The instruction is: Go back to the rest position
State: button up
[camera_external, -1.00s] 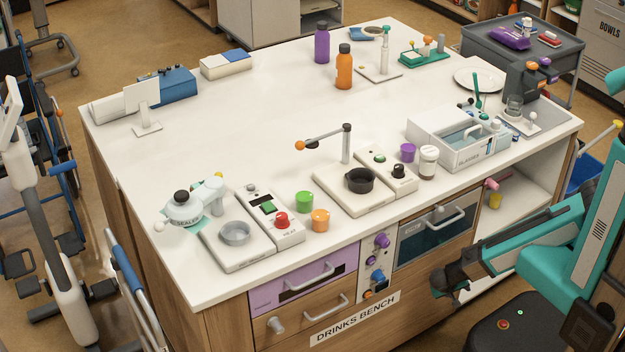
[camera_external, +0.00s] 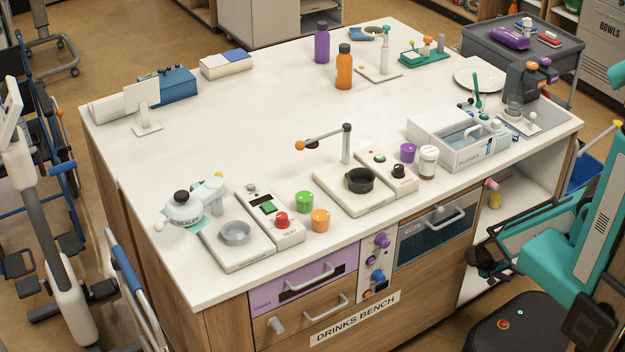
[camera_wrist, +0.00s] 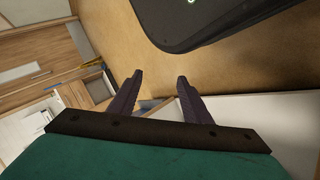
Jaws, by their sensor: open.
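My gripper (camera_external: 478,262) is at the front right of the drinks bench (camera_external: 230,120), below the level of its top and close to its front side. In the wrist view my gripper (camera_wrist: 158,80) shows two dark fingers spread apart with nothing between them. The teal arm folds back towards my base at the lower right of the outside view. The fingertips are small and dark in the outside view.
The bench front has a purple drawer (camera_external: 305,278), a dark-windowed oven door (camera_external: 436,238) and knobs (camera_external: 380,258). An open shelf (camera_external: 510,205) lies behind the arm. Floor shows below the gripper.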

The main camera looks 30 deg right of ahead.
jog(key=s+d+r+g+p, duration=0.1)
jog(key=d+r, duration=0.2)
jog(key=d, duration=0.3)
jog(key=a+f+n+y, duration=0.2)
jog(key=a+n+y, duration=0.6)
jog(key=a, duration=0.5)
jog(key=shift+a+f+n+g+y+p, duration=0.2)
jog(key=shift+n+g+y+p, duration=0.15)
jog(key=shift+y, duration=0.55)
jog(key=shift+w, duration=0.1)
dwell(0.8)
